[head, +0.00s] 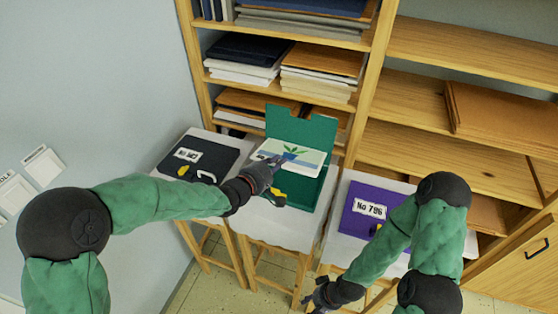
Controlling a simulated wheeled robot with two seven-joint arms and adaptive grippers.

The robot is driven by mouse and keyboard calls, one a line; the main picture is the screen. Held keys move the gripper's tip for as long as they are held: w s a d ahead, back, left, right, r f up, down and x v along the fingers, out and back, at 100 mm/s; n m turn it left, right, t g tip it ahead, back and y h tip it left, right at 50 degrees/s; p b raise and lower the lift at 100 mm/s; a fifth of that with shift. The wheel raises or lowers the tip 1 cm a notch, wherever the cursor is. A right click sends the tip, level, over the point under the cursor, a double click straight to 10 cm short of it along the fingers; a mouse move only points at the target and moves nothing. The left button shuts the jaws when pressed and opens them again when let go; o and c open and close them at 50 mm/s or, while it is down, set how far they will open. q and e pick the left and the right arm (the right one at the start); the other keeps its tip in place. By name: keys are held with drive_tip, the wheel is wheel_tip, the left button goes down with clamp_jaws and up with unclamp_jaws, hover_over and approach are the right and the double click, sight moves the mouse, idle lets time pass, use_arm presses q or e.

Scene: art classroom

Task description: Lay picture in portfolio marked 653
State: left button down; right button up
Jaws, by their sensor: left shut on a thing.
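A shut purple portfolio (357,208) marked No 796 lies to the right. My right gripper (319,296) is low at the front, its fingers unclear.
The portfolios rest on pale-topped wooden stools (255,218). Wooden shelves (365,75) with stacked boards and folders stand close behind. A wall with light switches (42,167) is at the left. My right forearm passes in front of the purple portfolio.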

use_arm(q)
drive_tip(key=shift+f+b, duration=2)
drive_tip(key=shift+f, duration=0.7)
drive_tip(key=shift+s+d+f+b, duration=0.1)
drive_tip(key=shift+s+f+b, duration=0.2)
drive_tip(key=shift+f, duration=0.35)
drive_tip(key=shift+s+f+b, duration=0.15)
drive_tip(key=shift+f+b, duration=0.15)
drive_tip(key=shift+f, duration=0.3)
drive_tip(key=shift+w+f, duration=0.15)
drive_tip(key=shift+w, duration=0.25)
drive_tip(key=shift+r, duration=0.2)
drive_tip(key=shift+r, duration=0.3)
drive_tip(key=shift+s, duration=0.1)
drive_tip(key=c, duration=1.2)
unclamp_jaws()
drive_tip(key=shift+o, duration=0.2)
drive_tip(key=shift+s+f, duration=0.1)
